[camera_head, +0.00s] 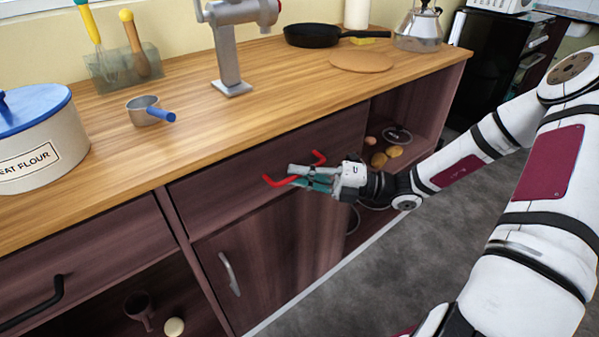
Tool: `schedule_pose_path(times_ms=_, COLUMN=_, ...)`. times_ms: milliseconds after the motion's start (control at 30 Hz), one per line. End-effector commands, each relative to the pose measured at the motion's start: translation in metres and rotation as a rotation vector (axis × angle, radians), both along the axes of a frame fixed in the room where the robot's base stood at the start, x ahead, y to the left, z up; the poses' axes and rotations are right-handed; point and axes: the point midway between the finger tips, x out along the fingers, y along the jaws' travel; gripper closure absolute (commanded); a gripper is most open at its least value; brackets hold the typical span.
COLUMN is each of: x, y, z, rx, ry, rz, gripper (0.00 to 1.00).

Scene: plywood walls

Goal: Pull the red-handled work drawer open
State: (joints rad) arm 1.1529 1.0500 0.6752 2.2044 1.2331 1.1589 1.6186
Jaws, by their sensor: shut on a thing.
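The work drawer (225,188) is a dark wood front just under the counter, and it looks flush with the cabinet. Its red handle (276,182) shows at both ends, with the middle hidden by my gripper. My gripper (300,178) reaches in from the right and is shut on the red handle, its fingers around the bar.
The wooden counter (270,75) above holds a flour pot (35,135), a small blue-handled pan (149,110) and a black skillet (312,36). Below the drawer is a cabinet door (275,262) with a metal handle. An open shelf with food lies to the right. Grey floor (400,275) is clear in front.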

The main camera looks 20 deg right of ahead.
Motion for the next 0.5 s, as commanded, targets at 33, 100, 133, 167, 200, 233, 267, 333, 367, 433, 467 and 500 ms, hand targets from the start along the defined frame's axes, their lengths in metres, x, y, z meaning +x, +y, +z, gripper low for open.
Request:
schedule_pose_path(times_ms=33, x=-0.004, y=-0.001, z=0.001, rx=0.002, ry=0.004, rz=0.0, gripper=1.0)
schedule_pose_path(times_ms=100, x=-0.01, y=-0.003, z=0.002, rx=0.003, ry=0.005, rz=0.0, gripper=1.0)
schedule_pose_path(times_ms=133, x=-0.013, y=-0.004, z=0.002, rx=0.004, ry=0.005, rz=0.0, gripper=1.0)
schedule_pose_path(times_ms=167, x=-0.017, y=-0.005, z=0.003, rx=0.003, ry=0.006, rz=-0.001, gripper=1.0)
schedule_pose_path(times_ms=200, x=-0.023, y=-0.007, z=0.003, rx=0.004, ry=0.008, rz=-0.001, gripper=1.0)
schedule_pose_path(times_ms=233, x=-0.029, y=-0.009, z=0.003, rx=0.003, ry=0.009, rz=-0.001, gripper=1.0)
schedule_pose_path(times_ms=267, x=-0.034, y=-0.011, z=0.004, rx=0.003, ry=0.008, rz=0.0, gripper=1.0)
schedule_pose_path(times_ms=333, x=-0.049, y=-0.015, z=0.004, rx=0.003, ry=0.009, rz=-0.001, gripper=1.0)
schedule_pose_path(times_ms=367, x=-0.055, y=-0.017, z=0.004, rx=0.003, ry=0.009, rz=-0.001, gripper=1.0)
schedule_pose_path(times_ms=433, x=-0.072, y=-0.022, z=0.005, rx=0.004, ry=0.009, rz=-0.001, gripper=1.0)
schedule_pose_path(times_ms=467, x=-0.079, y=-0.025, z=0.005, rx=0.003, ry=0.011, rz=-0.001, gripper=1.0)
schedule_pose_path(times_ms=500, x=-0.089, y=-0.028, z=0.005, rx=0.004, ry=0.009, rz=-0.001, gripper=1.0)
